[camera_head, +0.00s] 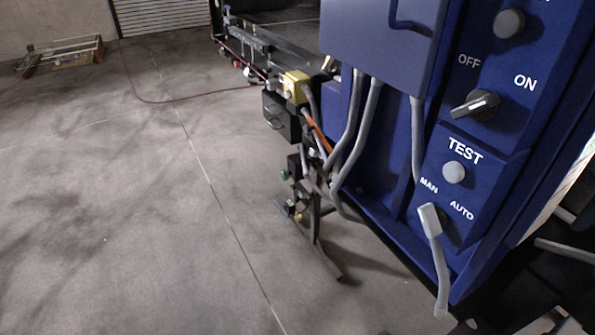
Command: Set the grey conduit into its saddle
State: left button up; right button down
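Several grey conduits show on the blue cabinet (480,170). One conduit (416,140) runs down from under the upper box and its lower end is near the MAN label. Below it, a pale grey fitting (430,219) with a bent grey tube (441,275) hangs across the cabinet's lower edge, partly over the MAN/AUTO selector. I cannot tell whether these two pieces are joined. Two more grey conduits (364,130) curve down at the cabinet's left side. I cannot tell a saddle for certain. I see neither gripper.
The cabinet carries an OFF/ON switch (474,105) and a TEST button (454,172). A conveyor frame (262,38) with a yellow box (296,84) and a stand leg (322,255) is to its left. Dark and grey parts crowd the lower right.

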aim_at(306, 171)
jog(key=i+j+z, duration=0.15)
jog(key=i+j, duration=0.15)
jog(key=j, duration=0.25)
jog(key=i+j+z, duration=0.1)
jog(key=i+j, duration=0.15)
jog(key=j, duration=0.35)
jog(key=i+j+z, duration=0.15)
jog(key=j, duration=0.45)
jog(key=i+j+z, duration=0.1)
jog(key=i+j, duration=0.2)
jog(key=j, duration=0.3)
jog(key=i+j+z, duration=0.15)
jog(key=j, duration=0.5)
jog(key=i+j+z, duration=0.1)
jog(key=j, duration=0.55)
jog(key=i+j+z, duration=0.15)
jog(key=j, duration=0.55)
jog(key=i+j+z, duration=0.1)
jog(key=j, duration=0.55)
